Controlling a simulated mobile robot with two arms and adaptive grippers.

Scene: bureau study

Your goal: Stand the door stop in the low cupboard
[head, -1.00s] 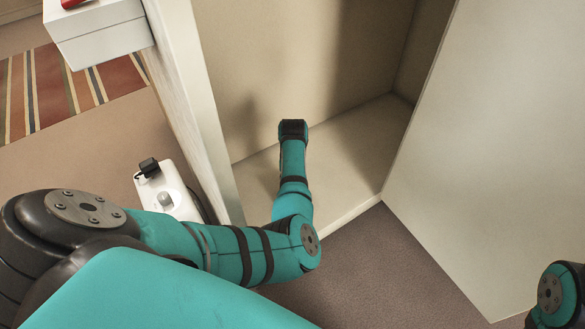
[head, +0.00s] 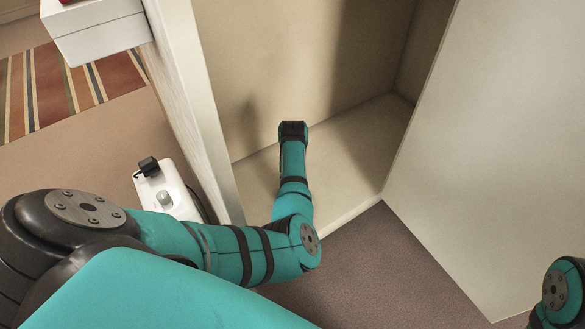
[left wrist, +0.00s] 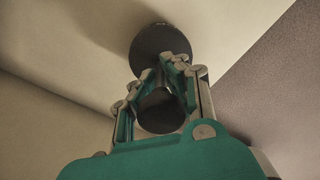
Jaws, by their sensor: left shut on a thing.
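The door stop (left wrist: 158,45) is dark and has a round, disc-like end and a narrower part. It shows in the left wrist view, while my arm hides it in the head view. My left gripper (left wrist: 163,78) is shut on its narrower part. The low cupboard (head: 345,165) stands open in the head view, and my left forearm reaches down inside it. The disc end is over or on the pale cupboard floor; I cannot tell whether it touches. My right gripper is out of view; only part of that arm shows at the lower right.
The cupboard's open door (head: 480,160) stands to the right and its side panel (head: 190,90) to the left. A white device with a black part (head: 165,185) stands on the floor outside, left of the panel. A striped rug (head: 60,90) lies at upper left. The visible cupboard floor is clear.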

